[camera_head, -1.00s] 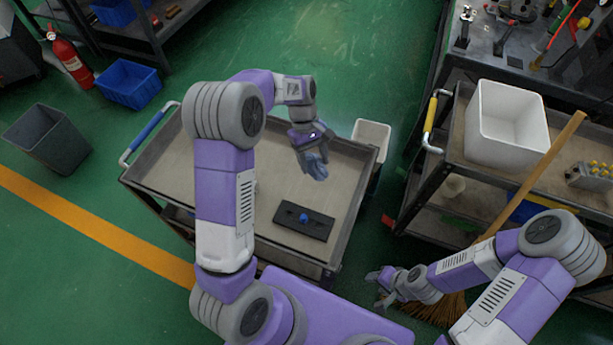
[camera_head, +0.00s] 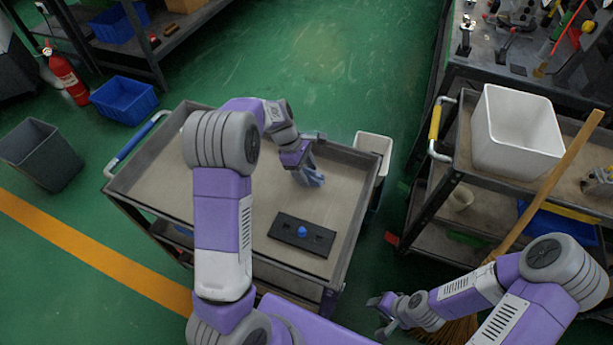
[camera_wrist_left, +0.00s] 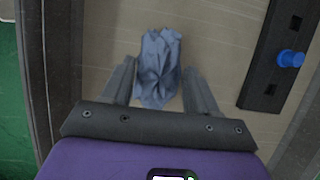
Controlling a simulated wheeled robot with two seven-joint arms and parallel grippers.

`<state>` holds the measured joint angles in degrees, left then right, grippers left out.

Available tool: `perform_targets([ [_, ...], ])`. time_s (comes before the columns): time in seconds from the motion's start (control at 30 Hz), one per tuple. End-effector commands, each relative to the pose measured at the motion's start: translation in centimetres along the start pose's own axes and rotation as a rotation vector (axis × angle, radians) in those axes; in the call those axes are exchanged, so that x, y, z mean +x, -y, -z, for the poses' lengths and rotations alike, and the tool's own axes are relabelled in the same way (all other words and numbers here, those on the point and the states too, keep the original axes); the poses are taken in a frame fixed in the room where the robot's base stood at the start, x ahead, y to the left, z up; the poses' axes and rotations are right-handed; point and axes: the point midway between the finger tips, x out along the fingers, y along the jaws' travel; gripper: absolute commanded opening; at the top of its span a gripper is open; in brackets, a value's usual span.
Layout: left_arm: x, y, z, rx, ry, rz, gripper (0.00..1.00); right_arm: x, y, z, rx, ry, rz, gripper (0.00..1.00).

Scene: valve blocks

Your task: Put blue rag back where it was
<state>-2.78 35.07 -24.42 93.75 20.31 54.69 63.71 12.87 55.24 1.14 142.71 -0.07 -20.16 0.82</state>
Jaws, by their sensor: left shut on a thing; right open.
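The blue rag (camera_wrist_left: 160,68), crumpled and greyish blue, is between the fingers of my left gripper (camera_wrist_left: 158,88) in the left wrist view. In the head view the rag (camera_head: 310,179) hangs below my left gripper (camera_head: 304,170), over the far right part of the cart's top tray (camera_head: 160,182). My left gripper is shut on it. I cannot tell whether the rag touches the tray. My right gripper (camera_head: 380,304) is open and empty, low beside the cart's near right side.
A black block with a blue knob (camera_head: 302,237) lies on the tray near me; it also shows in the wrist view (camera_wrist_left: 262,65). A second cart with a white box (camera_head: 516,130) and a broom (camera_head: 540,190) are at right.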

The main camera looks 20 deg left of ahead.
Motion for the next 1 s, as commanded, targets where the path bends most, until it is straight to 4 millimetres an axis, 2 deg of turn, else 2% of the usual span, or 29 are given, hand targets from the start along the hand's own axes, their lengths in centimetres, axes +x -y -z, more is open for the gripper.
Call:
perform_targets([
  [0.03,1.1,0.01,0.43,-0.001,0.001,0.001,0.31,0.64,-0.24,0.02,0.0,0.0,0.0,0.47],
  [0.1,1.53,-0.02,0.59,0.001,0.001,0.0,0.31,0.77,-0.29,0.02,0.0,0.0,0.0,0.47],
  [0.47,1.71,0.0,0.66,0.002,0.001,0.0,0.31,0.68,-0.26,0.02,0.0,0.0,0.0,0.47],
  [0.5,1.65,-0.01,0.63,0.002,0.001,0.0,0.65,0.65,-0.25,0.02,0.0,0.0,0.0,0.47],
  [0.63,1.63,0.0,0.63,0.002,0.001,0.0,0.85,0.65,-0.25,0.02,0.0,0.0,0.0,0.47],
  [0.9,1.56,-0.01,0.61,0.002,0.0,-0.001,0.85,0.64,-0.25,0.02,0.0,0.0,0.0,0.47],
  [1.0,0.94,-0.05,0.5,0.002,0.0,-0.002,0.85,0.43,-0.17,0.01,0.0,0.0,0.0,0.47],
])
